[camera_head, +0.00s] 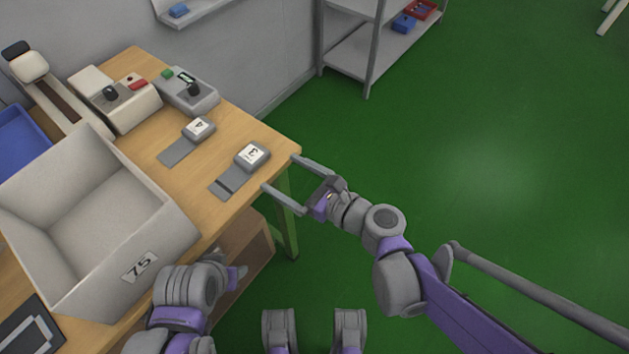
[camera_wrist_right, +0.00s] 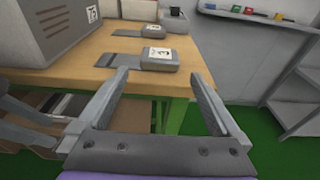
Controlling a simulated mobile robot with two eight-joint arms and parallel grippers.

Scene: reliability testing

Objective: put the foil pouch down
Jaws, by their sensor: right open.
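I see no item that is clearly a foil pouch. On the wooden table (camera_head: 228,125) lie two flat grey pieces, each with a block and a white label at one end: piece 3 (camera_head: 232,181) near the table's corner, and piece 4 (camera_head: 176,150) behind it. Piece 3 also shows in the right wrist view (camera_wrist_right: 160,64), just beyond the fingertips. My right gripper (camera_head: 282,173) is open, with nothing between its fingers, at the table's edge beside piece 3. My left gripper (camera_head: 238,276) is low beside the table, partly hidden by its own arm; its jaws are unclear.
A large grey bin (camera_head: 160,242) labelled 75 stands on the table's near left. A blue bin (camera_head: 22,138) is far left. A grey shelf (camera_head: 348,50) stands beyond the table. Green floor is clear at right.

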